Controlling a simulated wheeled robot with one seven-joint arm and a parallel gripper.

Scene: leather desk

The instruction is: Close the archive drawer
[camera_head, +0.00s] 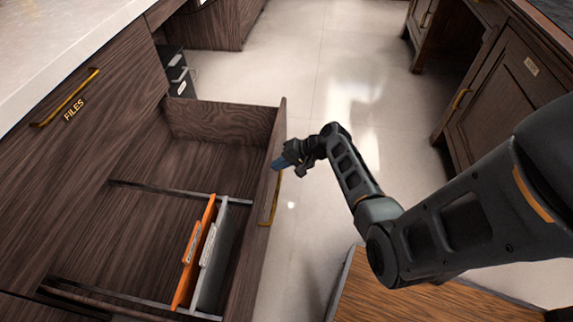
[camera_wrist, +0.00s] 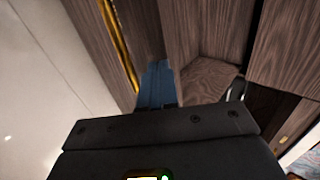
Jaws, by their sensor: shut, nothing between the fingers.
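The open drawer (camera_head: 269,190) is dark wood and pulled well out from the desk. Its front panel has a brass handle (camera_head: 271,198) on its outer face, also seen as a gold bar in the wrist view (camera_wrist: 120,45). Inside stand an orange folder (camera_head: 193,255) and a grey folder (camera_head: 215,258) near the front. My gripper (camera_head: 279,164) is shut and empty, at the drawer front's outer side near its far end, just beyond the handle. In the wrist view the blue fingers (camera_wrist: 157,82) are together against or very close to the front panel; contact is not clear.
A drawer front labelled FILES (camera_head: 75,108) is closed in the desk at left. A dark cabinet (camera_head: 510,95) stands at right. A wooden surface (camera_head: 385,290) lies below my arm. Pale floor (camera_head: 285,75) is free between the furniture.

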